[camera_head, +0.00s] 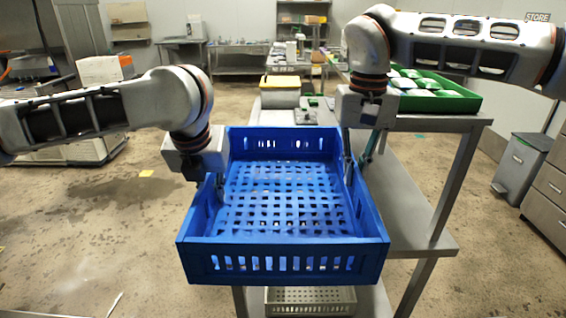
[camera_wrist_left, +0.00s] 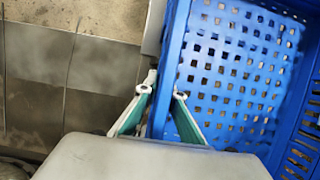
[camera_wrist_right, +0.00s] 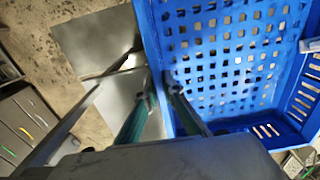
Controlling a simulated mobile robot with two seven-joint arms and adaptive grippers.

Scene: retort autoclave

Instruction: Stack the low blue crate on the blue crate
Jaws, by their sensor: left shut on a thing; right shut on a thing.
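A shallow blue crate with a grid floor (camera_head: 285,248), which looks like the low blue crate, is level in front of me and empty. My left gripper (camera_head: 218,188) is shut on its left side wall; in the left wrist view its fingers (camera_wrist_left: 163,93) straddle the wall. My right gripper (camera_head: 364,160) is shut on its right side wall, with the fingers astride it in the right wrist view (camera_wrist_right: 162,88). I cannot make out a second blue crate; the held one hides what lies below it.
A steel table (camera_head: 410,190) stands behind and right of the crate, with a green tray of white packs (camera_head: 455,102) on top. A pale crate (camera_head: 310,301) sits low beneath. A yellow-lidded box (camera_head: 281,92) is behind. A grey bin (camera_head: 522,165) stands right. Floor is open at left.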

